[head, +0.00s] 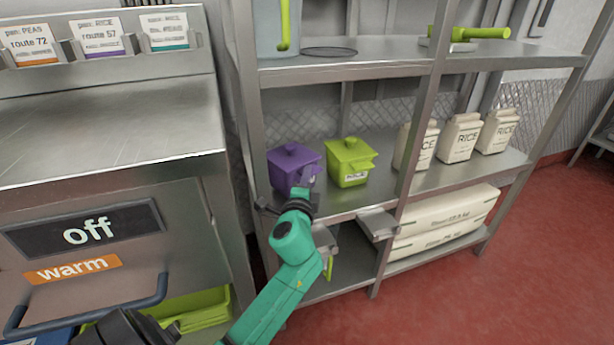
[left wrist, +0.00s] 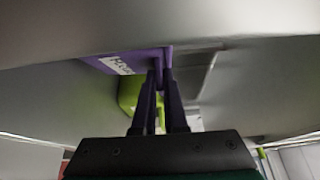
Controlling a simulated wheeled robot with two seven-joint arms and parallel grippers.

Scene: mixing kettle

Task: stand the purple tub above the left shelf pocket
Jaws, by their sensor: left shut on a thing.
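The purple tub (head: 292,165), with a lid and knob, is upright at the left end of the middle shelf (head: 345,203). My left gripper (head: 303,190) is at its front and shut on it. In the left wrist view the two fingers (left wrist: 161,88) close on a purple part of the tub, whose white label (left wrist: 117,66) shows. I cannot tell whether its base touches the shelf. The left shelf pocket (head: 325,238) is a metal holder on the shelf's front edge, partly hidden by my left arm. I do not see my right gripper.
A green tub (head: 349,162) stands close to the right of the purple one. A second pocket (head: 378,224) is on the same edge. Rice bags (head: 460,138) stand beyond the shelf post. The upper shelf (head: 345,68) is overhead, and a steel cabinet (head: 110,190) is at the left.

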